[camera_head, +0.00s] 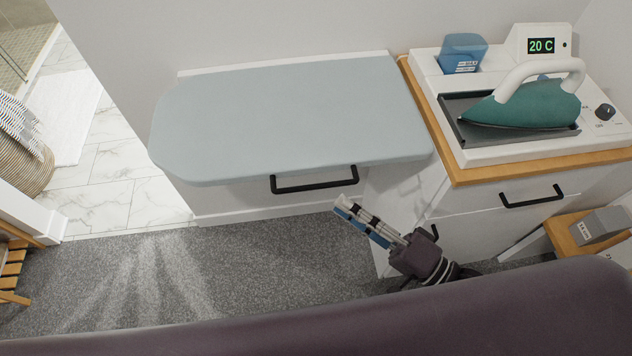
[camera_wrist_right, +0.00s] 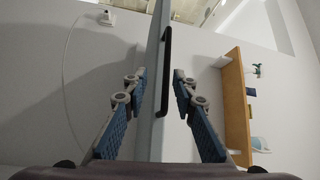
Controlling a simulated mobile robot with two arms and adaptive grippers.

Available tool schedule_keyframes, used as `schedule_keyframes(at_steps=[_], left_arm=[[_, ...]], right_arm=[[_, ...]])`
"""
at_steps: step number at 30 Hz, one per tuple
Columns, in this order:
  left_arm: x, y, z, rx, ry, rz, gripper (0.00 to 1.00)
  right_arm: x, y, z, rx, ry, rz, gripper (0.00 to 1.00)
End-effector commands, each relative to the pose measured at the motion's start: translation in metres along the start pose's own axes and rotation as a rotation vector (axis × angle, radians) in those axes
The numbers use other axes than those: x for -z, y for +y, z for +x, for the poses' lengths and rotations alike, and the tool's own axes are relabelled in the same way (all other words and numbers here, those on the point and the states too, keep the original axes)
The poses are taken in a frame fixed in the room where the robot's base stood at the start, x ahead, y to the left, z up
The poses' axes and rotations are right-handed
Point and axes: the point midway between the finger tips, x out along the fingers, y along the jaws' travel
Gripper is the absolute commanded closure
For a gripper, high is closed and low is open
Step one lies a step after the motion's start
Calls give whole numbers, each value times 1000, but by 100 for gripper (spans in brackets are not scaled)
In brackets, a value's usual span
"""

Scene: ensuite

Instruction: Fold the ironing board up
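The ironing board (camera_head: 285,115) is pale blue-grey and lies flat, folded out from the wall. A black bar handle (camera_head: 314,181) is on its front edge. My right gripper (camera_head: 345,208) is in front of this edge, just below and right of the handle in the head view. In the right wrist view, the gripper (camera_wrist_right: 158,85) is open, its fingers apart on either side of the board's edge (camera_wrist_right: 152,60) and the dark handle (camera_wrist_right: 167,65). I see no clear contact with the handle. My left gripper is not in view.
Right of the board, a white cabinet with a wooden top (camera_head: 500,172) carries a teal iron (camera_head: 530,103) on its white station. A grey box (camera_head: 600,226) stands lower right. A basket (camera_head: 25,165) is far left. Grey carpet (camera_head: 190,275) in front is clear.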

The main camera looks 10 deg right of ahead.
Motion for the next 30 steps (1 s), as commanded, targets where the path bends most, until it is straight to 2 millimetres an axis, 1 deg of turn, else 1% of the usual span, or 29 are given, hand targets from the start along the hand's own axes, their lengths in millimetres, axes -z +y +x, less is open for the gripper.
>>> schedule_keyframes(at_steps=[1,3,5,12,16,21,28,30], left_arm=[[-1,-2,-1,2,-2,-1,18],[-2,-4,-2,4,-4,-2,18],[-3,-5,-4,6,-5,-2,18],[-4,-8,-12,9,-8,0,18],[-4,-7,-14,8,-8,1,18],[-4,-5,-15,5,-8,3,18],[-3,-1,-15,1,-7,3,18],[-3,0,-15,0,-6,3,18]], right_arm=[[-2,-7,2,13,-3,22,75],[-2,-12,7,22,-3,36,75],[-2,-13,14,24,-3,37,75],[-2,-14,54,23,-3,33,75],[-2,-13,69,22,-3,33,75],[-3,-12,78,19,-5,31,75],[-3,-11,78,18,-5,31,75],[-3,-11,78,18,-5,31,82]])
